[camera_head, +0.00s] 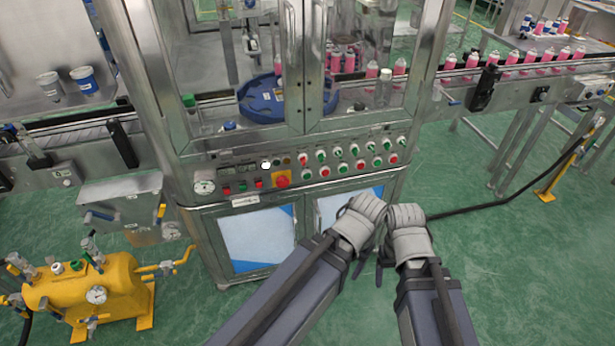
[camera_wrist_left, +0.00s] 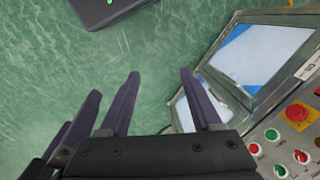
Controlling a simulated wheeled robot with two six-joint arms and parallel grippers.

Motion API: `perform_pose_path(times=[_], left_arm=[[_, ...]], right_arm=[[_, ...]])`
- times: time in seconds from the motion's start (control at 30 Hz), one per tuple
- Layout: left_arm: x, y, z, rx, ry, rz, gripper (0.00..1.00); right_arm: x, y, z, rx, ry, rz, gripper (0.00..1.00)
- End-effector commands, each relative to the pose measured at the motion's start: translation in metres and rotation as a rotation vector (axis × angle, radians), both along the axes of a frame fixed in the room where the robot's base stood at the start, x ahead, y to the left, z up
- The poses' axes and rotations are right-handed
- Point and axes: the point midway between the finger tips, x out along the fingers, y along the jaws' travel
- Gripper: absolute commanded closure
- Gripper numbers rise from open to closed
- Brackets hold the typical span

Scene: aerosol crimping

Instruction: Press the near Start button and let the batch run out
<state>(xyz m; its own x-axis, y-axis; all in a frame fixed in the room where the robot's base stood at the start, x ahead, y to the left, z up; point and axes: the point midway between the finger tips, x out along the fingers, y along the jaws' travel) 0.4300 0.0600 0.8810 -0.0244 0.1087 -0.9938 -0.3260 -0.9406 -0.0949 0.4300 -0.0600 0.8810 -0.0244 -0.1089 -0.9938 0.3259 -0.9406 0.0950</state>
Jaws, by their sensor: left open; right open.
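The crimping machine's control panel (camera_head: 300,168) carries rows of green and red buttons, a red emergency stop (camera_head: 282,180) on a yellow plate, and a pale round button (camera_head: 266,165). Labels are too small to read, so I cannot tell which is the near Start button. Part of the panel shows in the left wrist view (camera_wrist_left: 290,140). My right gripper (camera_head: 381,272) is open, in front of and below the panel's right end. My left gripper (camera_wrist_left: 160,74) is open and empty, its fingers apart over the green floor; its fingers are mostly hidden in the head view. Neither gripper touches a button.
Pink cans (camera_head: 512,60) line the conveyor (camera_head: 540,77) at right; more stand inside the glass enclosure near a blue round fixture (camera_head: 262,104). A yellow tank (camera_head: 85,285) stands on the floor at lower left. A black hose (camera_head: 480,207) crosses the floor at right.

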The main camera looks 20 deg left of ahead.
Motion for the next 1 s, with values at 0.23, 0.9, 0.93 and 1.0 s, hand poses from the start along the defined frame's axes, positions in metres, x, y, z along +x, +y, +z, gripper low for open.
perform_pose_path(times=[0.23,0.9,0.93,1.0], left_arm=[[0.0,0.0,0.0,0.0,0.0,0.0,0.61],[0.0,0.0,0.0,0.0,0.0,0.0,1.0],[0.0,0.0,0.0,0.0,0.0,0.0,1.0],[0.0,0.0,0.0,0.0,0.0,0.0,1.0]], right_arm=[[0.0,0.0,0.0,0.0,0.0,0.0,0.26],[0.0,0.0,0.0,0.0,0.0,0.0,0.26],[0.0,0.0,0.0,0.0,0.0,0.0,0.26],[0.0,0.0,0.0,0.0,0.0,0.0,0.26]])
